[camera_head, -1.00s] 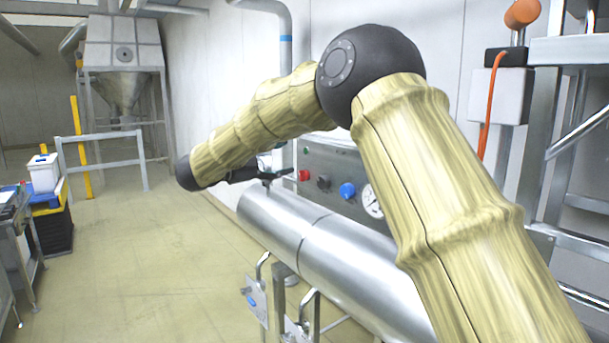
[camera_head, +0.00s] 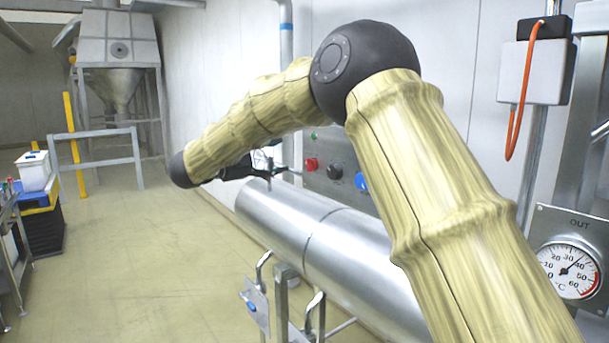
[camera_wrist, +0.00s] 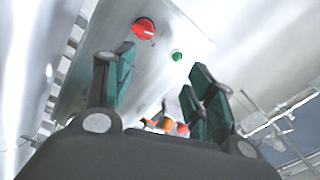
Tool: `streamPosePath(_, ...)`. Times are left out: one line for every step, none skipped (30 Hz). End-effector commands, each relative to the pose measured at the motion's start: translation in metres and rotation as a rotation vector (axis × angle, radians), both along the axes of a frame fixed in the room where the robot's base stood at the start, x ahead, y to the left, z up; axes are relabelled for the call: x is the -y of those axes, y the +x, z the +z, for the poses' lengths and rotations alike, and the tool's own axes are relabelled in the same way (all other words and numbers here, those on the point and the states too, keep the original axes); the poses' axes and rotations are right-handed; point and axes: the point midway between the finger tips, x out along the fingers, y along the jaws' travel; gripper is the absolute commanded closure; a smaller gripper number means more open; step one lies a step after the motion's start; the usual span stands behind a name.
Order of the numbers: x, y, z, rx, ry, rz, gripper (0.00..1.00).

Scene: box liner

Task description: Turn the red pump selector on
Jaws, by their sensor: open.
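The red selector (camera_head: 311,164) is a round red knob on a grey control panel (camera_head: 338,158) fixed near the wall. It also shows in the wrist view (camera_wrist: 144,28), top centre, beyond my left finger and apart from it. Which way the selector is turned is too small to tell. My gripper (camera_head: 276,167) is just left of the selector in the head view, above the steel cylinder. In the wrist view my gripper (camera_wrist: 158,92) has its green-padded fingers spread, with nothing between them.
Beside the red selector are a small green light (camera_wrist: 177,56), a black knob (camera_head: 334,172) and a blue knob (camera_head: 362,181). A large steel cylinder (camera_head: 290,222) lies below the panel. A dial gauge (camera_head: 569,270) is at right. The floor at left is open.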

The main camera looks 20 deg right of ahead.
Motion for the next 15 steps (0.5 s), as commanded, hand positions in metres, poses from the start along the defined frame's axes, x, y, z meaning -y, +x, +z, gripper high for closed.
streamPosePath(0.001,0.000,-0.015,-0.001,0.000,-0.001,0.45)
streamPosePath(0.001,0.000,-0.018,-0.001,0.000,-0.001,0.45)
streamPosePath(0.002,0.000,-0.022,-0.001,0.000,-0.001,0.45)
streamPosePath(0.002,0.000,-0.028,-0.001,0.000,-0.002,0.45)
streamPosePath(0.002,0.000,-0.031,-0.001,0.000,-0.002,0.45)
streamPosePath(0.002,0.000,-0.033,0.000,0.000,-0.002,0.45)
streamPosePath(0.002,0.000,-0.036,0.000,0.000,-0.003,0.45)
streamPosePath(0.002,0.000,-0.038,0.000,0.000,-0.003,0.45)
streamPosePath(0.003,0.000,-0.039,0.000,0.000,-0.003,0.45)
streamPosePath(0.003,0.000,-0.040,0.000,0.000,-0.003,0.45)
streamPosePath(0.003,0.000,-0.040,0.000,0.000,-0.003,0.45)
streamPosePath(0.004,0.000,-0.040,0.000,0.000,-0.003,0.45)
streamPosePath(0.005,0.000,-0.040,0.000,0.000,-0.003,0.45)
streamPosePath(0.006,0.001,-0.039,0.000,0.000,-0.003,0.45)
streamPosePath(0.009,0.002,-0.039,0.000,0.000,-0.003,0.45)
